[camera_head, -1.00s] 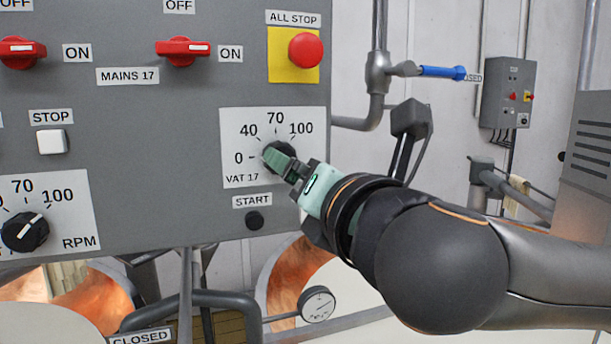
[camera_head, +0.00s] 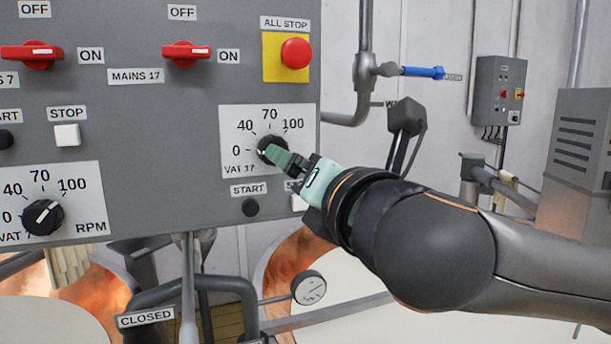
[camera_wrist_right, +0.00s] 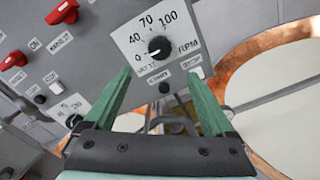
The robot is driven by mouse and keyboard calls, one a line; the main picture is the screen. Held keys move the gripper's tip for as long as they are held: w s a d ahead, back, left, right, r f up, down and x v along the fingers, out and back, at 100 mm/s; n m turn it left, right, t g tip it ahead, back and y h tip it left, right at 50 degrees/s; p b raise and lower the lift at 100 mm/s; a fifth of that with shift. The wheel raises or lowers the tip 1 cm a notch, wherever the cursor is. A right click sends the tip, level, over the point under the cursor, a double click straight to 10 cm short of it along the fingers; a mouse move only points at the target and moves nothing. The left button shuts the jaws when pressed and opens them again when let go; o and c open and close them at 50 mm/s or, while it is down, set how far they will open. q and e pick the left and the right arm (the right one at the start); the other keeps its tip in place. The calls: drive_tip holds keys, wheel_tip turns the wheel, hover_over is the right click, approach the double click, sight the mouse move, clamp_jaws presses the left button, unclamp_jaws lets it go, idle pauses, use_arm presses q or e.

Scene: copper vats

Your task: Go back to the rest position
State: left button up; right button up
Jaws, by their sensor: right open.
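My right gripper (camera_head: 280,156) comes in from the right in the head view, in front of the vat 17 dial plate (camera_head: 237,118). Its green fingertips overlap the lower right of the black knob (camera_head: 268,148). In the right wrist view the gripper (camera_wrist_right: 160,74) is open, with its two green fingers wide apart and nothing between them. The black knob (camera_wrist_right: 158,47) there stands beyond the fingertips, clear of them, its white mark pointing toward the low end. My left gripper is not in view.
The grey panel carries red switches (camera_head: 187,53), an all-stop button (camera_head: 296,53), a start button (camera_head: 250,207) and another RPM knob (camera_head: 43,215). A pipe with a blue-handled valve (camera_head: 423,72) runs right of the panel. A gauge (camera_head: 309,288) and copper vats lie below.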

drive_tip(key=w+d+f+m+g+y, duration=0.15)
drive_tip(key=f+m, duration=0.75)
drive_tip(key=f, duration=0.9)
drive_tip(key=w+f+m+g, duration=0.25)
drive_tip(key=f+m, duration=0.65)
drive_tip(key=f, duration=0.9)
drive_tip(key=s+d+f+m+g+h, duration=0.1)
drive_tip(key=s+d+f+m, duration=0.25)
drive_tip(key=f, duration=0.45)
drive_tip(key=s+d+f+m+h, duration=0.1)
drive_tip(key=s+d+f+m, duration=0.25)
drive_tip(key=f, duration=0.45)
drive_tip(key=s+d+f+m+g+h, duration=0.1)
drive_tip(key=s+d+f+m, duration=0.2)
drive_tip(key=s+f, duration=0.3)
drive_tip(key=s+d+f+m+g+h, duration=0.1)
drive_tip(key=s+d+f, duration=0.4)
drive_tip(key=s, duration=0.6)
wheel_tip(320, 180, down, 3)
drive_tip(key=shift+d+r+m+h, duration=0.25)
drive_tip(key=shift+m+h, duration=0.5)
drive_tip(key=shift+m, duration=0.45)
